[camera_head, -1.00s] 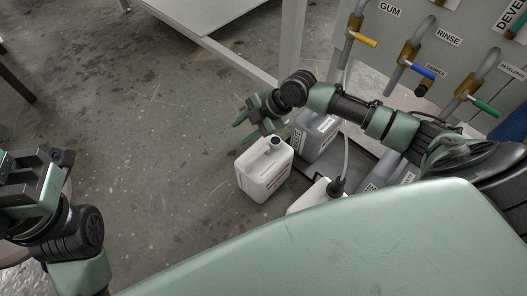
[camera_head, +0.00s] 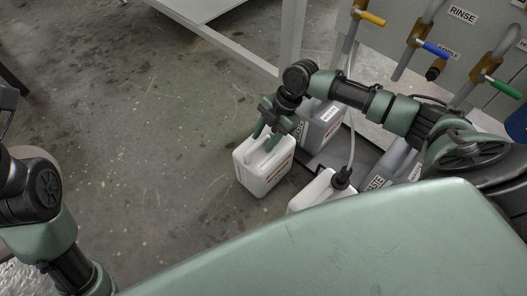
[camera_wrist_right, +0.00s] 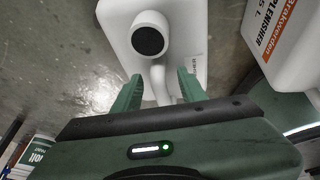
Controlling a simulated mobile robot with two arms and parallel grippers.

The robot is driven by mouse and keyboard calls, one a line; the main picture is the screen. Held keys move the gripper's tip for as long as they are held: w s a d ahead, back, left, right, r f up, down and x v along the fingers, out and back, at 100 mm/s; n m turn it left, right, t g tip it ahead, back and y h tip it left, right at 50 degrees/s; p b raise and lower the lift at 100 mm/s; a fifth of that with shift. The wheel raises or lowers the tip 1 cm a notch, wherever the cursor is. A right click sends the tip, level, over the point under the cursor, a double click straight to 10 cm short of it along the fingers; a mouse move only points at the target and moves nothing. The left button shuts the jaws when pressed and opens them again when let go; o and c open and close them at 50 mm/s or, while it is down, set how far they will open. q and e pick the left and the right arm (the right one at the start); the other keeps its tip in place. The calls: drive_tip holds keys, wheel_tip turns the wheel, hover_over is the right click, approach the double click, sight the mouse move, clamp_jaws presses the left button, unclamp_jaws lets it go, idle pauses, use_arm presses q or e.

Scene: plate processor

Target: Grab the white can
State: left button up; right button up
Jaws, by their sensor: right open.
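The white can (camera_head: 262,174) stands upright on the floor left of the machine. In the right wrist view the can (camera_wrist_right: 180,30) shows from above, with its black cap (camera_wrist_right: 148,40) and its white handle between my fingers. My right gripper (camera_head: 268,138) is at the top of the can, and its green fingers point down. In the wrist view my right gripper (camera_wrist_right: 158,88) is open, one finger on each side of the handle; I cannot tell whether they touch it. My left arm shows at the left edge, but its fingers are out of the picture.
A grey can (camera_head: 322,128) stands right behind the white can. Another white can (camera_head: 318,190) with a hose stands to the right, partly hidden by my body. The machine's panel (camera_head: 400,50) with colored valve handles is at the upper right.

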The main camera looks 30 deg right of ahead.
clamp_jaws()
idle(1.5)
